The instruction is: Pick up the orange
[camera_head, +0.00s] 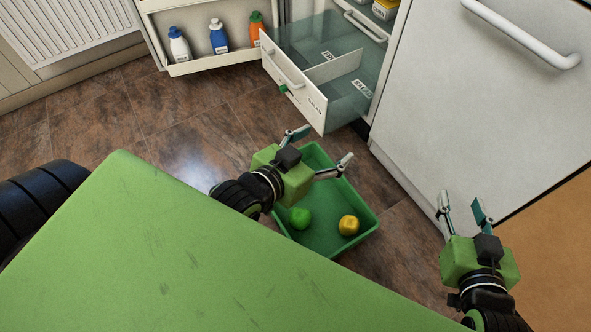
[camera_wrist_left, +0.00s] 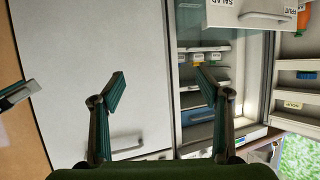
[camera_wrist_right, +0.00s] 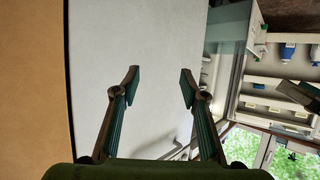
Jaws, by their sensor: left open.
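The orange (camera_head: 348,225), a round yellow-orange fruit, lies in the right part of a green crate (camera_head: 364,199) on the floor. A green fruit (camera_head: 300,217) lies to its left in the same crate. My left gripper (camera_head: 322,147) is open and empty above the far end of the crate, apart from the orange. It also shows open in the left wrist view (camera_wrist_left: 159,78). My right gripper (camera_head: 461,203) is open and empty to the right of the crate. It also shows open in the right wrist view (camera_wrist_right: 160,75). Neither wrist view shows the orange.
The fridge is open, with a drawer (camera_head: 315,104) pulled out beyond the crate. Its door shelf (camera_head: 190,67) holds several bottles. A white closed door (camera_head: 480,100) stands at the right. Bare brown floor (camera_head: 180,125) lies left of the drawer.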

